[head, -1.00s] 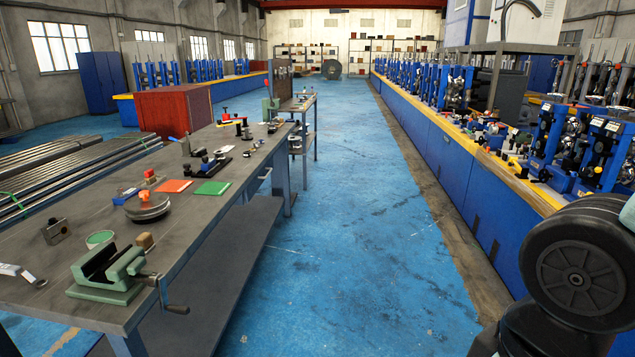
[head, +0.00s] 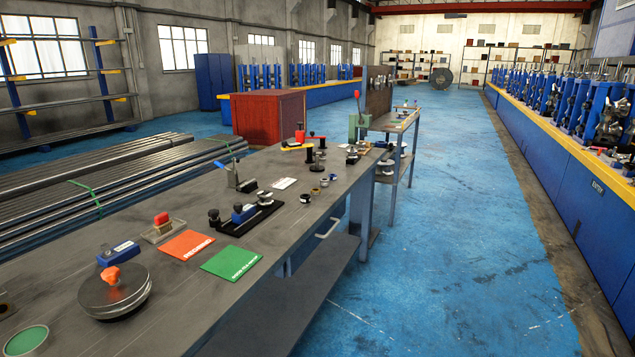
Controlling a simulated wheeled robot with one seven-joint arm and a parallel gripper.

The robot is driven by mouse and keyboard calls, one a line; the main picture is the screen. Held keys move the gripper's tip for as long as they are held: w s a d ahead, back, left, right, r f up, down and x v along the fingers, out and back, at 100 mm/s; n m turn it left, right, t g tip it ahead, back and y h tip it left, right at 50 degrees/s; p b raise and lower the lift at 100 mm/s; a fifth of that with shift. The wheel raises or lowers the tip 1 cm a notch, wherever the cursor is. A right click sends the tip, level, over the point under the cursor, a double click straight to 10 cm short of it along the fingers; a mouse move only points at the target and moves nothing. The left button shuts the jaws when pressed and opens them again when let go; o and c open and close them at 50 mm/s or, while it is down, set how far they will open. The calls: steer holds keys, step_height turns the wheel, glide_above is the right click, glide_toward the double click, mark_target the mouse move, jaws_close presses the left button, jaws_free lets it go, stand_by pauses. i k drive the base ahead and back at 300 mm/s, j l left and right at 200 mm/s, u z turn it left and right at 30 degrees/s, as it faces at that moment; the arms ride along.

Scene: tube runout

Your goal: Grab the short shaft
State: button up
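I cannot make out a short shaft with certainty in the head view. The long grey workbench (head: 172,245) runs from the lower left toward the middle. On it stands a black fixture (head: 262,219) with a blue block and dark knobs, and beyond it several small ring-like parts (head: 305,198). Small dark and silver parts (head: 352,157) sit farther along the bench, too small to name. My gripper is not in view.
A round grey plate stack with an orange knob (head: 114,292), a red card (head: 186,245) and a green card (head: 231,263) lie nearer. Steel tubes (head: 110,175) lie left behind the bench. The blue floor aisle (head: 450,230) right of the bench is clear.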

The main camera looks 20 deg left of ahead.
mark_target(245, 184)
steer(key=i+u, duration=0.15)
steer(key=i, duration=0.6)
steer(key=i+l+u, duration=0.15)
steer(key=i, duration=0.6)
steer(key=i+u, duration=0.25)
steer(key=u, duration=0.2)
steer(key=i+u, duration=0.4)
steer(key=i+l+u, duration=0.15)
steer(key=u, duration=0.3)
steer(key=i+u, duration=0.25)
steer(key=u, duration=0.2)
steer(key=i+l+u, duration=0.15)
steer(key=u, duration=0.3)
steer(key=i+l+u, duration=0.25)
steer(key=u, duration=0.2)
steer(key=i, duration=0.05)
